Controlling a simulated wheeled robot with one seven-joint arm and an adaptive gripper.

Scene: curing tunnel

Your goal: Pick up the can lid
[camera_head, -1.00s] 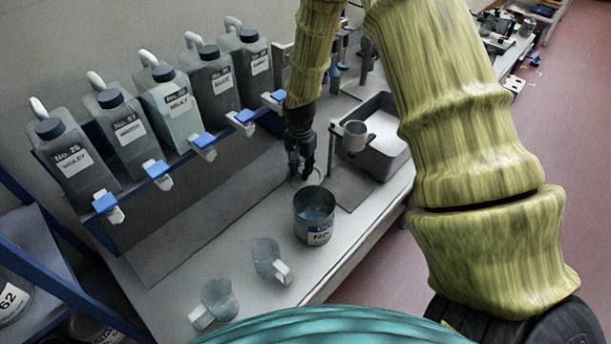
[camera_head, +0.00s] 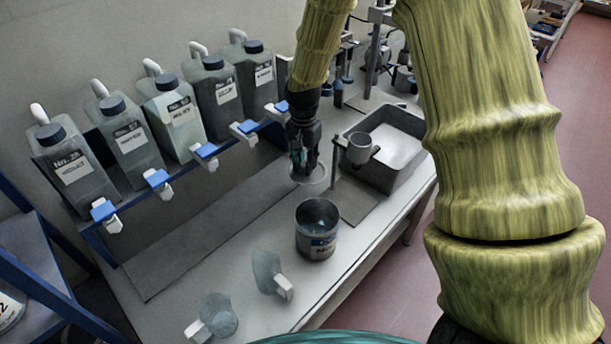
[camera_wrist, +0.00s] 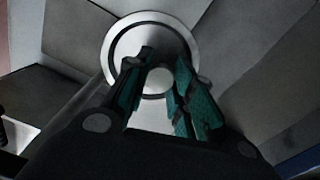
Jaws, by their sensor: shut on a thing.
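The can lid (camera_head: 316,180) is a thin, pale round disc at the back of the bench, behind the open can. In the wrist view the lid (camera_wrist: 121,40) shows as a light ring with a dark inner groove and a small pale centre. My gripper (camera_head: 303,172) points down over the lid, and its fingers are shut on the lid's middle part. The fingers (camera_wrist: 163,62) hide part of the lid in the wrist view. I cannot tell whether the lid touches the bench or is just above it.
The open grey can (camera_head: 317,243) stands just in front of the lid. A stand with a small cup (camera_head: 360,148) and a grey basin (camera_head: 412,172) are to the right. Bottles on a blue rack (camera_head: 172,112) line the left. Two scoops (camera_head: 266,268) (camera_head: 218,318) lie in front.

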